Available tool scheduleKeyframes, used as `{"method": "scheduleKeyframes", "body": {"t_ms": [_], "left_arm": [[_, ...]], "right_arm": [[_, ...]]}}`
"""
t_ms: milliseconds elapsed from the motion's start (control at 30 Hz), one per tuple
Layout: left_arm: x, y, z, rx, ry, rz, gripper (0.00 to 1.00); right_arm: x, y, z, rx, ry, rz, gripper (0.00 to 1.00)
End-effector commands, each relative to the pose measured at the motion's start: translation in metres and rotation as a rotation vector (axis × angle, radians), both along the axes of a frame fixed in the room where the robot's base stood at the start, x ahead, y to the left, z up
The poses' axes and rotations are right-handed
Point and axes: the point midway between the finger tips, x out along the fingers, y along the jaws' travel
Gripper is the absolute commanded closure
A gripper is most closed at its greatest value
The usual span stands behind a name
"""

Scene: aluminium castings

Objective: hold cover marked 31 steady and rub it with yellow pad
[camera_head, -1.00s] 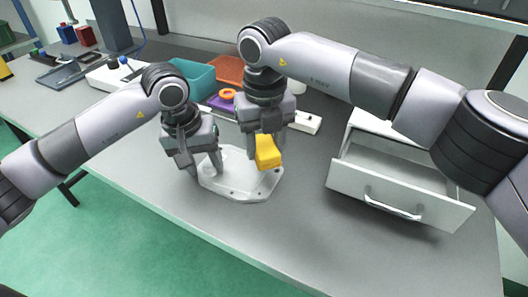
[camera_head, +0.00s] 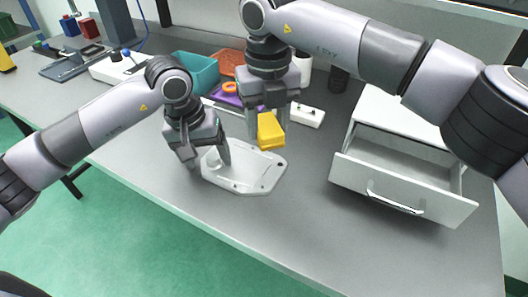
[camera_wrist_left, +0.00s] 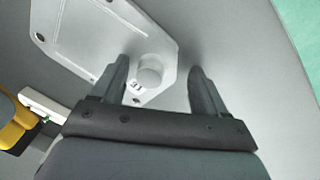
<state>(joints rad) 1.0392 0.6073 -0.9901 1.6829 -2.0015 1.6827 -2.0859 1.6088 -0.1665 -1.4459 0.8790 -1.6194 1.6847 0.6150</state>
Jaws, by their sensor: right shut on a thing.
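The cover marked 31 (camera_head: 262,180) is a pale grey plate lying flat on the bench. In the left wrist view the cover (camera_wrist_left: 95,38) shows its round boss and the number 31 beside it. My left gripper (camera_head: 208,158) is at the cover's left end. In the wrist view its fingers (camera_wrist_left: 163,85) stand apart on both sides of the boss, with a clear gap on the right finger's side. My right gripper (camera_head: 266,120) is shut on the yellow pad (camera_head: 271,131) and holds it over the cover's far edge; the pad looks raised off the cover.
A white drawer unit (camera_head: 395,118) with its drawer (camera_head: 400,190) pulled out stands to the right. Behind are a teal bin (camera_head: 195,70), an orange tray (camera_head: 228,62), an orange ring (camera_head: 231,87) and a white box with knobs (camera_head: 307,115). The bench front is clear.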

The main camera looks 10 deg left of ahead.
Motion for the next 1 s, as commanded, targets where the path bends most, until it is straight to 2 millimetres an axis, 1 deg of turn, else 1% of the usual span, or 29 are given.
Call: {"method": "scheduleKeyframes", "body": {"t_ms": [267, 367, 467, 800, 900, 1000], "left_arm": [[0.0, -0.001, 0.0, -0.001, 0.0, -0.001, 0.2], [0.0, 0.0, 0.006, -0.003, -0.003, -0.001, 0.2], [-0.001, 0.002, 0.019, -0.002, -0.006, -0.001, 0.2], [-0.01, 0.01, 0.089, -0.001, -0.004, -0.001, 0.2], [-0.012, 0.012, 0.104, -0.001, -0.003, -0.001, 0.2], [-0.013, 0.014, 0.113, -0.001, -0.002, 0.0, 0.2]], "right_arm": [[0.0, 0.0, 0.0, 0.0, 0.0, 0.0, 0.77], [0.0, 0.0, 0.0, 0.0, 0.0, 0.0, 0.77], [0.0, 0.0, 0.0, 0.0, 0.0, 0.0, 0.77], [0.0, 0.0, 0.0, 0.0, 0.0, 0.0, 0.77], [0.0, 0.0, 0.0, 0.0, 0.0, 0.0, 0.77], [0.0, 0.0, 0.0, 0.0, 0.0, 0.0, 0.77]]}}
